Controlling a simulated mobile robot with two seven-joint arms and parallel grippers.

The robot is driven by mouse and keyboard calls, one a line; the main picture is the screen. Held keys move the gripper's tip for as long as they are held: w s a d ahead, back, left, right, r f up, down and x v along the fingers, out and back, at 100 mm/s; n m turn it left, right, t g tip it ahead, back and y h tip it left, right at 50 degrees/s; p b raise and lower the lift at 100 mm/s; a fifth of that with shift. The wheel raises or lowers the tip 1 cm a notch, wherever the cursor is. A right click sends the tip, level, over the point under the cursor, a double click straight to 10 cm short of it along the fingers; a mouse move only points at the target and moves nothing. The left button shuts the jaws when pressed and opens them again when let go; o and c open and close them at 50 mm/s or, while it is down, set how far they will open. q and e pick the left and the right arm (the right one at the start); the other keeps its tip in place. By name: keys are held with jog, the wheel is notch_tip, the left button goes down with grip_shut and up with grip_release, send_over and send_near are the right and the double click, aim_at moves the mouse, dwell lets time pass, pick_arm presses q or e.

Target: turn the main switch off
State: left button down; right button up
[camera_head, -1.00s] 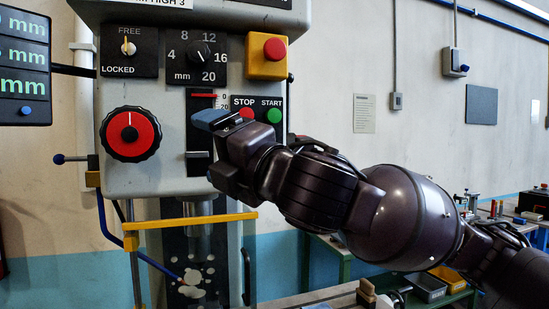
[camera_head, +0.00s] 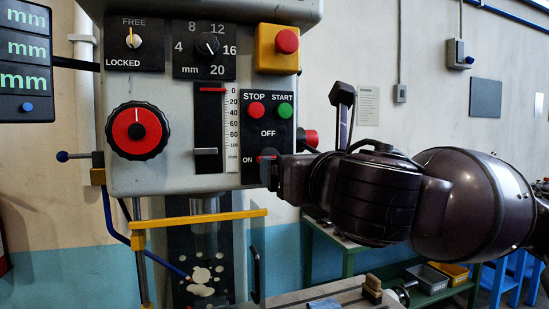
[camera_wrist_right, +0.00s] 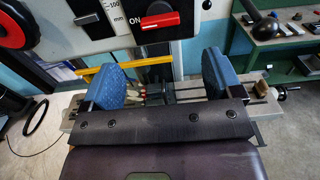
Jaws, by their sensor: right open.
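The main switch (camera_wrist_right: 160,20) is a red bar handle on a black base below the OFF label. It lies level, with the ON label at its left end. My left gripper is not in view.
The STOP (camera_head: 256,110) and START (camera_head: 285,111) buttons sit above the switch. A yellow box with a red button (camera_head: 287,41) is higher up. A large red-black dial (camera_head: 136,131) is at left. A dark lever (camera_head: 343,97) rises behind my arm. A yellow bar (camera_head: 200,217) crosses below the panel.

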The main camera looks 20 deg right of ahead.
jog(key=w+p, duration=0.3)
jog(key=w, duration=0.7)
jog(key=shift+w+a, duration=0.15)
jog(key=shift+w, duration=0.05)
jog(key=shift+c, duration=0.4)
jog(key=c, duration=0.8)
jog(key=shift+c, duration=0.2)
